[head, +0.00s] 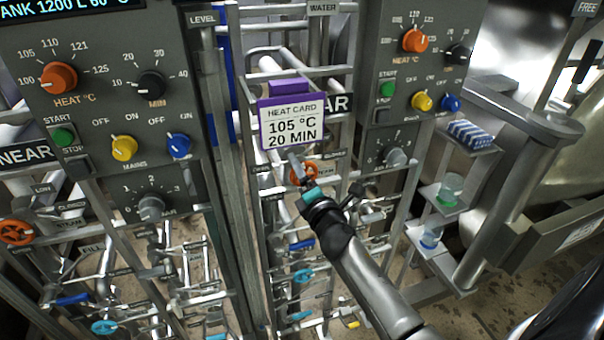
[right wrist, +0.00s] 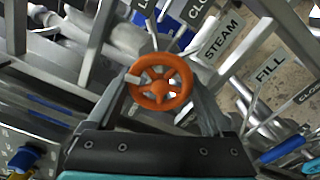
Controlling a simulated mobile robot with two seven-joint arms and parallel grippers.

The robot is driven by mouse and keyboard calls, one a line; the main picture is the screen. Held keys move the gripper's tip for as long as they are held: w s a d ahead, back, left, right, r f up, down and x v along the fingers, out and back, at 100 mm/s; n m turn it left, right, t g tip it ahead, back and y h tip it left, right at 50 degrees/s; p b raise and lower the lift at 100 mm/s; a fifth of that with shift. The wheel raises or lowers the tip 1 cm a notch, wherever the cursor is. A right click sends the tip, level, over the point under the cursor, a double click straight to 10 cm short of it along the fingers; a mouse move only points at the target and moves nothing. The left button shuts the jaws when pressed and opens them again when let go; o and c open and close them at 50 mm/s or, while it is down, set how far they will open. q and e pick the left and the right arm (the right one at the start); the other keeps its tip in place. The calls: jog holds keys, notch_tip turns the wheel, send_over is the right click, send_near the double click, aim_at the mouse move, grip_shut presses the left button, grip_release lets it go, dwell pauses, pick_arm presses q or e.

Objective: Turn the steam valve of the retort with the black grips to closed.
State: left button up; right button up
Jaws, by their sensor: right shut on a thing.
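The orange steam valve wheel (head: 313,169) is on the pipework under the right-hand panel, the one by the partly hidden "AR" sign. My right gripper (head: 303,181) is at this wheel. In the right wrist view the orange wheel (right wrist: 160,82) sits between the two fingers of the gripper (right wrist: 160,100), which is shut on it. A STEAM label (right wrist: 223,38) is beside it. Another orange wheel (head: 15,232) is at the far left, below the NEAR sign. A black grip (head: 588,62) shows at the upper right. My left gripper is not in view.
A purple heat card (head: 291,124) reading 105 °C, 20 MIN hangs above the wheel. Control panels (head: 105,70) (head: 425,60) stand on both sides. Rails and pipes crowd around the gripper. Small shelves (head: 440,195) with containers are at the right.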

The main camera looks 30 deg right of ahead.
jog(key=m, duration=0.4)
jog(key=shift+r+m, duration=0.2)
jog(key=shift+m, duration=0.2)
jog(key=m+p, duration=0.1)
jog(key=m, duration=0.4)
jog(key=shift+r+p, duration=0.1)
jog(key=shift+p, duration=0.25)
jog(key=m+p, duration=0.1)
jog(key=m, duration=0.4)
jog(key=shift+m+p, duration=0.35)
jog(key=shift+m, duration=0.05)
jog(key=m+p, duration=0.1)
jog(key=m, duration=0.3)
jog(key=shift+d, duration=0.15)
jog(key=shift+m, duration=0.4)
jog(key=o, duration=1.1)
jog(key=shift+o, duration=0.2)
jog(key=shift+s, duration=0.2)
jog(key=v, duration=1.5)
jog(key=shift+b, duration=0.3)
